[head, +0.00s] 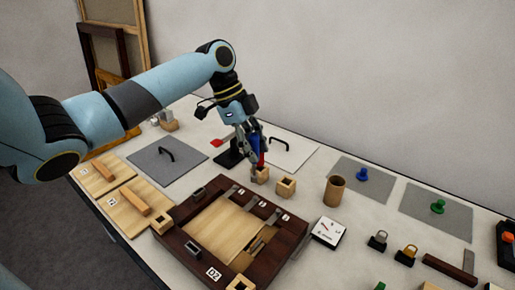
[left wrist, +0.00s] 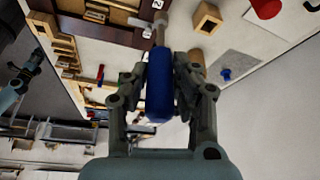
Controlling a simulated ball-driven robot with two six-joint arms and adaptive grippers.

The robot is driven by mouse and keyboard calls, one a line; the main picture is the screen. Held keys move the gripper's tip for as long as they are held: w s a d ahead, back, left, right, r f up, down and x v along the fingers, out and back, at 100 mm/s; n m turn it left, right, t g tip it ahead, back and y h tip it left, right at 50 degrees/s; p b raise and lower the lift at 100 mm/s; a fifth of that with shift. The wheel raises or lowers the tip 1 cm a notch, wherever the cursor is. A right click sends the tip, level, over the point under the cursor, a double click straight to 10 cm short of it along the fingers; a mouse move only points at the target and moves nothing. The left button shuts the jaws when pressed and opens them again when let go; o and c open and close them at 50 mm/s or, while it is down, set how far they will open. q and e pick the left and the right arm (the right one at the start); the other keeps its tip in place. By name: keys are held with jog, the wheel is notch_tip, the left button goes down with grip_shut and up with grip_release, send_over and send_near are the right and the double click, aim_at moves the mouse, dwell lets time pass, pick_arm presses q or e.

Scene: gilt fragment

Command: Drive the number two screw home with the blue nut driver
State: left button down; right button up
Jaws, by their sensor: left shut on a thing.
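My left gripper (head: 254,150) is shut on the blue handle of the nut driver (head: 254,143). In the left wrist view, the handle (left wrist: 160,85) lies between the two fingers and its shaft points away toward the top. In the head view, the driver is above or beside a small wooden block (head: 261,177) behind the dark wooden frame (head: 185,222). I cannot tell whether its tip touches anything. Small numbered labels and metal plates lie along the frame's far right part. The number two screw is too small to make out. My right gripper is not in view.
An open wooden block (head: 286,186) and a wooden cup (head: 334,190) stand near the driver. A red object (left wrist: 265,8) is close by. Grey pads hold a blue knob (head: 361,174) and a green knob (head: 437,206). A white dial card (head: 328,231) lies right of the frame.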

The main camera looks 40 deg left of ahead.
aim_at(255, 174)
pick_arm(q)
jog(key=shift+d, duration=0.2)
jog(key=shift+f+b, duration=0.85)
jog(key=shift+f, duration=0.75)
jog(key=shift+f+b, duration=0.7)
jog(key=shift+f, duration=0.45)
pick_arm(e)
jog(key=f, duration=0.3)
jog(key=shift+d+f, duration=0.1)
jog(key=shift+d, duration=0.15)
pick_arm(q)
jog(key=shift+f, duration=0.1)
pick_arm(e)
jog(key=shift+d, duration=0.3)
